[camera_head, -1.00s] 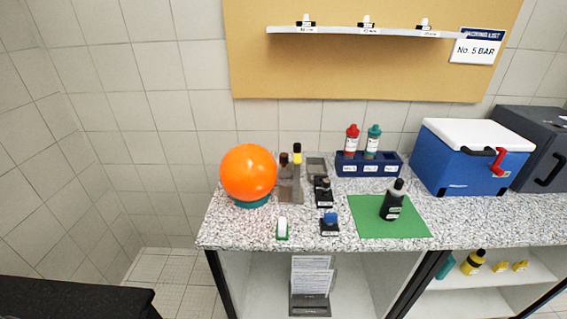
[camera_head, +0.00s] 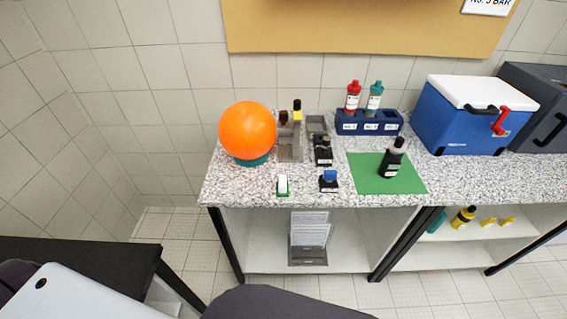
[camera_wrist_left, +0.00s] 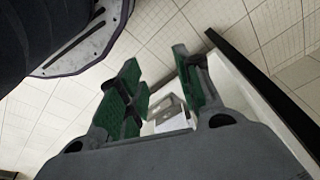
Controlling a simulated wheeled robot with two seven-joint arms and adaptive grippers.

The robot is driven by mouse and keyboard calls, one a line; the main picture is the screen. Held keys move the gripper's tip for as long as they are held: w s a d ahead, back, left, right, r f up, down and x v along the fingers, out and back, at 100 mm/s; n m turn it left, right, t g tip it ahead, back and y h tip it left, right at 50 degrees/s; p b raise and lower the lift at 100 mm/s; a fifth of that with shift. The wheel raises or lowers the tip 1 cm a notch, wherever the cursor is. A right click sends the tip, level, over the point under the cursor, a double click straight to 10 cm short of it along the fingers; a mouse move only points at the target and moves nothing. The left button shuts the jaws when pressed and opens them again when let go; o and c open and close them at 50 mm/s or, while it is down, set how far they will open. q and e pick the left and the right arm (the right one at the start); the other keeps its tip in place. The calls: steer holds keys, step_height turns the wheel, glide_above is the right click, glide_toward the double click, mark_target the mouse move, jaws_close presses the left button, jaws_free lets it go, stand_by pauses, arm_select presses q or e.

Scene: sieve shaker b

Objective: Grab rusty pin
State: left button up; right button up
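I cannot make out a rusty pin in either view. A small brown-topped item (camera_head: 283,118) stands at the grey tray (camera_head: 290,150) on the speckled counter, too small to identify. My left gripper (camera_wrist_left: 160,80) shows in the left wrist view with its green-padded fingers spread apart and nothing held between them. Behind the fingers is the paper holder (camera_wrist_left: 168,113) on the lower shelf. Neither gripper shows in the head view, and my right gripper is out of sight.
An orange ball (camera_head: 247,130) sits on a teal ring at the counter's left. A black bottle (camera_head: 392,158) stands on a green mat (camera_head: 365,181). A blue rack (camera_head: 368,128) holds red and teal bottles. A blue cooler (camera_head: 450,118) is at right. A black table (camera_head: 90,255) is at lower left.

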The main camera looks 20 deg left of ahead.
mark_target(283, 115)
arm_select(q)
steer(key=w+r+t, duration=0.1)
steer(key=w+r, duration=0.3)
steer(key=r, duration=0.7)
steer(key=w+d+r+t, duration=0.1)
steer(key=w+r, duration=0.2)
steer(key=r, duration=0.9)
steer(key=w+r+t, duration=0.1)
steer(key=w+r, duration=0.3)
steer(key=r, duration=0.7)
steer(key=w+r+t, duration=0.2)
steer(key=w+r, duration=0.3)
steer(key=w+r+n+t, duration=0.1)
steer(key=w+r+t, duration=0.2)
steer(key=w+r, duration=0.2)
steer(key=w+r+t, duration=0.3)
steer(key=w+r, duration=0.2)
steer(key=r, duration=0.1)
steer(key=shift+w+d+n+p, duration=0.1)
steer(key=shift+w+n+p, duration=0.25)
steer(key=shift+n+p, duration=0.05)
steer(key=w+r+t, duration=0.5)
steer(key=w+r, duration=0.1)
steer(key=r, duration=0.4)
steer(key=shift+w+d+r+n+y, duration=0.2)
steer(key=shift+d+n+y, duration=0.1)
steer(key=shift+d, duration=0.05)
steer(key=shift+w, duration=0.15)
